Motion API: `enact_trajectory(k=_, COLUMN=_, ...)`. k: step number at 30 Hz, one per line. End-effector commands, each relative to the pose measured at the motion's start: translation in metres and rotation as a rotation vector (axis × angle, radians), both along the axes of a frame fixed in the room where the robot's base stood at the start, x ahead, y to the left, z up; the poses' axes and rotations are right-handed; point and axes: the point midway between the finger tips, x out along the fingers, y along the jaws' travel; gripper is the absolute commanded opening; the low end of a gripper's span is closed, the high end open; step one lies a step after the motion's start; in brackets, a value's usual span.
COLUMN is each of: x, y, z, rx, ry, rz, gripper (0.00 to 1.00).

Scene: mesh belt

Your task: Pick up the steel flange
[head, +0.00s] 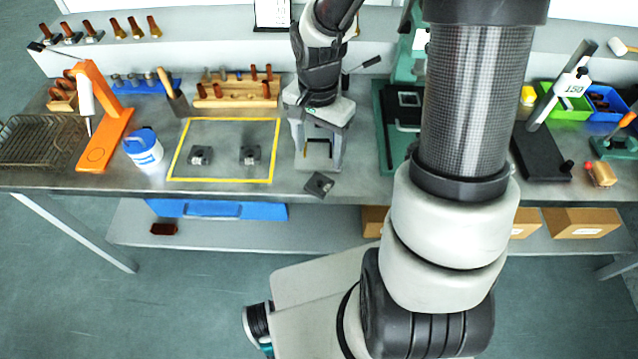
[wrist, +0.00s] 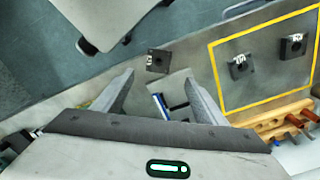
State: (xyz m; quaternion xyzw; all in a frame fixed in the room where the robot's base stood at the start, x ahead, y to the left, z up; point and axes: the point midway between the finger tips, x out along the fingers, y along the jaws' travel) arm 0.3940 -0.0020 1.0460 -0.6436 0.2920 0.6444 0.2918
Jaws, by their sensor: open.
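A dark grey square steel flange (head: 319,184) with a round hole and a small white label lies turned at an angle at the table's front edge. It also shows in the wrist view (wrist: 157,60). Two similar dark pieces with labels, a left one (head: 200,155) and a right one (head: 249,155), sit inside a yellow-taped square. My gripper (head: 318,165) points down over the table, just behind the front-edge flange. In the wrist view its jaws (wrist: 160,82) are apart, and the flange lies beyond the fingertips, not between them.
The yellow outline (head: 222,180) lies left of my gripper. A wooden rack (head: 237,101) stands behind it. A blue-lidded tub (head: 144,148) and an orange stand (head: 108,140) are further left. A green-based press (head: 392,140) is close on the right.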

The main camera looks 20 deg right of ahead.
Motion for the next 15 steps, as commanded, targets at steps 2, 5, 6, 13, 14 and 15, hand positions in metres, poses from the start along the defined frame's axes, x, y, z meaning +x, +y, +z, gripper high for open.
enact_trajectory(k=2, x=-0.001, y=0.001, z=-0.020, rx=0.002, ry=0.006, rz=0.001, gripper=0.66)
enact_trajectory(k=5, x=-0.001, y=0.001, z=-0.038, rx=0.002, ry=0.004, rz=0.001, gripper=0.66)
enact_trajectory(k=6, x=-0.001, y=0.000, z=-0.044, rx=0.001, ry=0.003, rz=0.000, gripper=0.66)
enact_trajectory(k=13, x=-0.001, y=0.000, z=-0.060, rx=0.000, ry=0.000, rz=-0.001, gripper=0.66)
enact_trajectory(k=14, x=-0.001, y=0.000, z=-0.062, rx=0.000, ry=0.001, rz=0.000, gripper=0.66)
enact_trajectory(k=15, x=-0.002, y=0.000, z=-0.067, rx=0.000, ry=0.003, rz=0.000, gripper=0.66)
